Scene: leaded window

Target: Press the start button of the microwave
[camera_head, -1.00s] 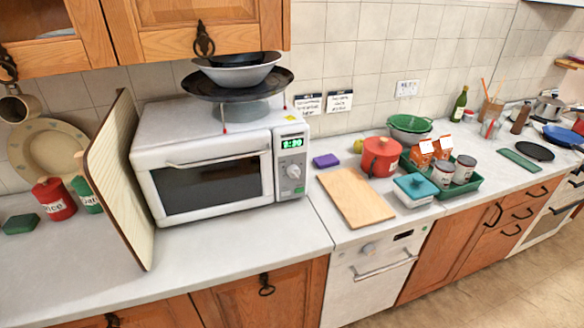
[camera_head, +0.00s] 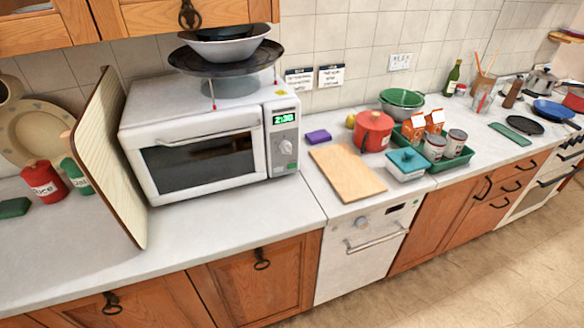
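A white microwave (camera_head: 208,140) stands on the counter left of the middle, its door shut. Its control panel (camera_head: 284,138) is on the right side of its front. The panel has a lit green display (camera_head: 284,118), a round knob (camera_head: 286,147) and a small button (camera_head: 291,165) at the lower edge. The labels on the panel are too small to read. My gripper is not in view.
A tall board (camera_head: 105,160) leans against the microwave's left side. A dark tray (camera_head: 188,61) with bowls sits on top. A wooden cutting board (camera_head: 346,172) and a purple block (camera_head: 318,136) lie to the right. The counter (camera_head: 235,225) in front is clear.

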